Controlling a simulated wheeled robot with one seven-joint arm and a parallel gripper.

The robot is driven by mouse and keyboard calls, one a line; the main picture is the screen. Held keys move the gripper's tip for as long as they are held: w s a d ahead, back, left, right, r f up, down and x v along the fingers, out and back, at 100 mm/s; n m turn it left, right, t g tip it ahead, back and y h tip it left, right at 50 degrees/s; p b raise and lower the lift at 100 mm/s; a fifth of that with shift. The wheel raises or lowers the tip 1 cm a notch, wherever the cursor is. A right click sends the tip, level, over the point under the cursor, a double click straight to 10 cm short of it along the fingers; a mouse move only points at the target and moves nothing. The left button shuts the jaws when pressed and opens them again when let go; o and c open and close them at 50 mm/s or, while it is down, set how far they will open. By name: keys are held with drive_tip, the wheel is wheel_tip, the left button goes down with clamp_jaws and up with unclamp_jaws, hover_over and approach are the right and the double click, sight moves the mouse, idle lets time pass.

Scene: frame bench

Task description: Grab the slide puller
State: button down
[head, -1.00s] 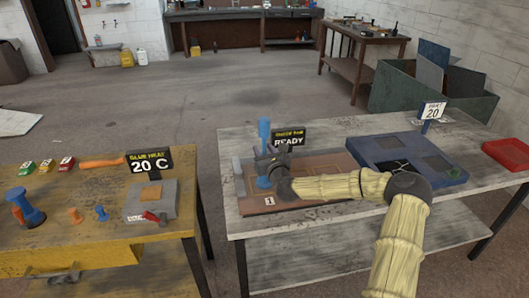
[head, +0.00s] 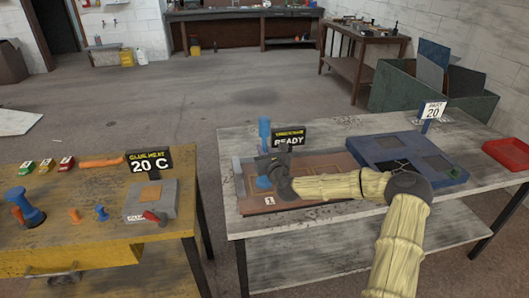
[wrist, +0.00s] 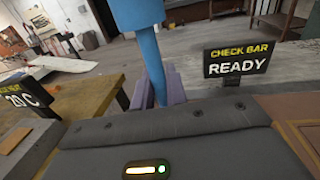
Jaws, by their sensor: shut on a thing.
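The slide puller (head: 264,132) is a blue upright tool with a thick upper part and a thinner shaft. It stands at the left of the brown panel (head: 318,172) on the grey bench. My gripper (head: 264,167) is around its shaft, below the thick part. In the wrist view, the purple-grey fingers of my gripper (wrist: 162,86) are shut on the blue shaft of the slide puller (wrist: 152,58).
A black READY sign (head: 289,136) stands just behind the puller. A blue frame tray (head: 370,150) and a red tray (head: 508,152) are to the right. The yellow bench (head: 80,240) at left holds a blue tool (head: 25,208) and small parts, across a gap.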

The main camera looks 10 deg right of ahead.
sight(266, 127)
drive_tip(key=shift+r, duration=0.2)
wheel_tip(266, 127, up, 10)
drive_tip(key=shift+f, duration=0.1)
idle(0.8)
